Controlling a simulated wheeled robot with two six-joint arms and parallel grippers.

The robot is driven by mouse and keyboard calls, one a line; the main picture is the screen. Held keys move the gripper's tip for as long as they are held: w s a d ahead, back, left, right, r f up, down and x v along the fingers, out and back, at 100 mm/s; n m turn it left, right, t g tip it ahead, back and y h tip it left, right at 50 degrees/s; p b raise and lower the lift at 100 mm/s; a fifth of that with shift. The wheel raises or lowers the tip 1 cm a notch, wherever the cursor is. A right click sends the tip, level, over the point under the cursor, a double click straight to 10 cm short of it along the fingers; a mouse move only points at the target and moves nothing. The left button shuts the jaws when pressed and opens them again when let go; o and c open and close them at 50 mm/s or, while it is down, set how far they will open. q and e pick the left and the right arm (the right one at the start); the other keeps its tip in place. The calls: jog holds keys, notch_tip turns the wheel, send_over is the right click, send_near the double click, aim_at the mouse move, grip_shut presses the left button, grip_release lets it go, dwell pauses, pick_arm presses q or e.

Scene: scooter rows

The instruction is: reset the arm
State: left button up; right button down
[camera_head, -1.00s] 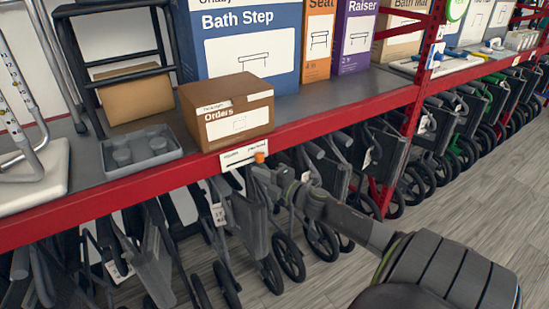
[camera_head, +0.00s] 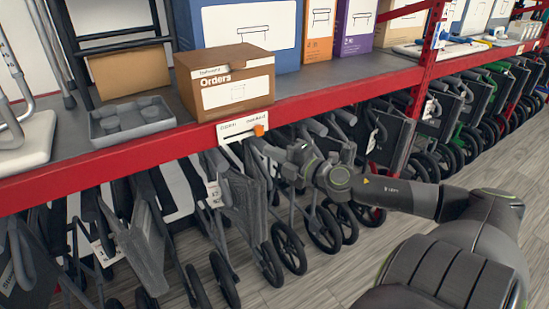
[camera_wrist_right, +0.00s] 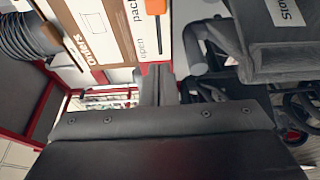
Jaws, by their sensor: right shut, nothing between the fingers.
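My right arm comes in from the lower right in the head view. Its gripper (camera_head: 266,151) is at the front of the red shelf edge, just below a white label strip (camera_head: 237,129) with an orange slider (camera_head: 259,130) at its right end. In the right wrist view the fingers (camera_wrist_right: 157,86) are together and empty. The label strip (camera_wrist_right: 151,52) and the orange slider (camera_wrist_right: 155,7) show just beyond the fingertips there. Whether the fingertips touch the strip I cannot tell. My left gripper is not in view.
A brown "Orders" box (camera_head: 229,84) stands on the shelf above the label, beside a grey tray (camera_head: 132,121). Large product boxes stand behind. Folded wheeled walkers (camera_head: 245,215) hang close under the red shelf edge (camera_head: 150,157).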

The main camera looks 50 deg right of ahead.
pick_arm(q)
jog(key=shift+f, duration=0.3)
pick_arm(e)
jog(key=shift+s+a, duration=0.15)
dwell(0.4)
